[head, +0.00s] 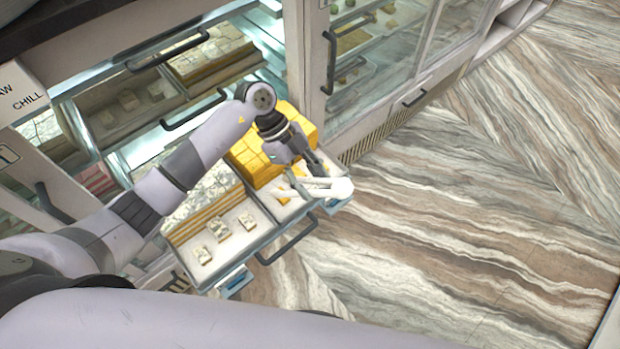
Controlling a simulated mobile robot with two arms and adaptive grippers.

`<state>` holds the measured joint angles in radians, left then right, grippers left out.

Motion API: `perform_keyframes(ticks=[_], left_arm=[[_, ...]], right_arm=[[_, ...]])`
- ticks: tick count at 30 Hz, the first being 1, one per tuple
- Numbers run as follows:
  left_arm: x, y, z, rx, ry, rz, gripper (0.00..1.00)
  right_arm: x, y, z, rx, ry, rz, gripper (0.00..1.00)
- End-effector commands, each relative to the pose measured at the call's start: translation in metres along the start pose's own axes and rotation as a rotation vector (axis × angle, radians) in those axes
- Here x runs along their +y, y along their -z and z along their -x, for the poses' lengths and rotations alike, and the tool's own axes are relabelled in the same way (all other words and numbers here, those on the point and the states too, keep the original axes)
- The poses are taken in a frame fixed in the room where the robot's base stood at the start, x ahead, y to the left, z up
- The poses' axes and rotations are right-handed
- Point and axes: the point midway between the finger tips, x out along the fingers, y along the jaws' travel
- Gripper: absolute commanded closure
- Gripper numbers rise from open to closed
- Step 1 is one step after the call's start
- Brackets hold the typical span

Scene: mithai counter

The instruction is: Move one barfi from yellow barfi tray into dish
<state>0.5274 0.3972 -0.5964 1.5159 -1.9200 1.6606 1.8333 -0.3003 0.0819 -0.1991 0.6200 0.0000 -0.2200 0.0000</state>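The yellow barfi (255,165) are stacked in blocks in the right half of a pulled-out drawer tray (290,208). My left gripper (304,172) points down over the front of the yellow barfi section. Small yellow-orange bits show beside its fingers, but I cannot tell whether it holds a piece. A white rounded thing (340,188), possibly the dish, sits at the drawer's front right corner, close to the fingers. White strips beside it are partly hidden by my gripper. My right gripper is not in view.
Silver-topped barfi (218,228) fill the left half of the drawer, with several loose pieces in front. A drawer handle (286,242) sticks out in front. Glass cabinets (380,45) stand behind. The marble-patterned floor (450,210) to the right is clear.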

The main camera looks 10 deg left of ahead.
Motion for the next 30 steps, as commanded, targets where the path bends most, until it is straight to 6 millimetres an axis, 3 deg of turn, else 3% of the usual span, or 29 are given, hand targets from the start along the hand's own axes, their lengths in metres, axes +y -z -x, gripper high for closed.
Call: perform_keyframes(ticks=[4,13,25,30], left_arm=[[-0.001,-0.011,-0.016,0.001,0.000,-0.001,0.60],[-0.002,-0.023,-0.033,0.000,-0.001,-0.001,0.60],[-0.002,-0.025,-0.035,0.000,0.000,-0.001,0.57],[-0.002,-0.025,-0.035,0.000,0.000,-0.001,0.69]], right_arm=[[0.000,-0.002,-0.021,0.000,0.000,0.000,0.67],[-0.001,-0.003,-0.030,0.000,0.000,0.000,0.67],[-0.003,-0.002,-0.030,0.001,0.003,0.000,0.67],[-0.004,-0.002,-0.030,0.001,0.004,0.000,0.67]])
